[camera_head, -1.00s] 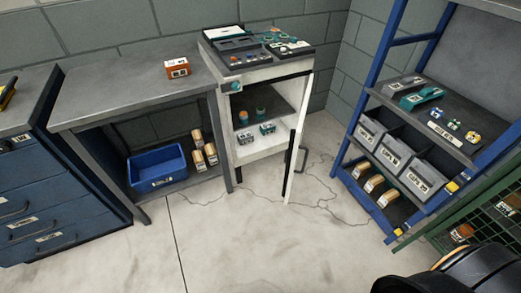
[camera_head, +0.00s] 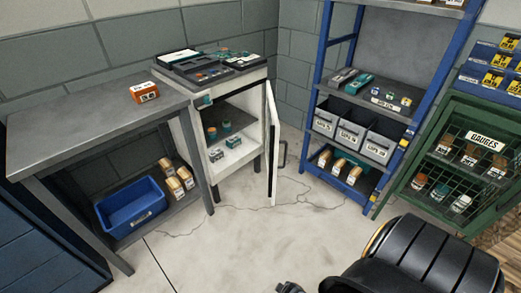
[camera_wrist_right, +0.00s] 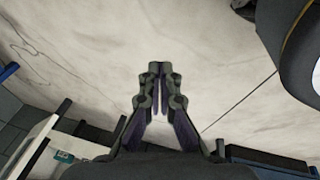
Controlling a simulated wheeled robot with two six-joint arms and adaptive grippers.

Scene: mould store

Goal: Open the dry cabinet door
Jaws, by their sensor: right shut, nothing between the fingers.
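The white dry cabinet (camera_head: 233,167) stands beside the grey bench in the head view. Its door (camera_head: 273,150) stands open, swung out on the right side and seen nearly edge-on, with a dark handle (camera_head: 283,154) on its outer face. Inside are a dark shelf and several small labelled items. My right gripper (camera_wrist_right: 160,72) is shut and empty in the right wrist view, over pale floor and apart from the door. A white part at that view's lower left looks like the cabinet. My left gripper is not in view.
A blue bin (camera_head: 131,207) sits under the grey bench (camera_head: 90,118). A blue rack (camera_head: 322,90) with grey bins and a green gauge cabinet (camera_head: 440,215) stand to the right. The floor (camera_head: 225,255) before the cabinet is clear.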

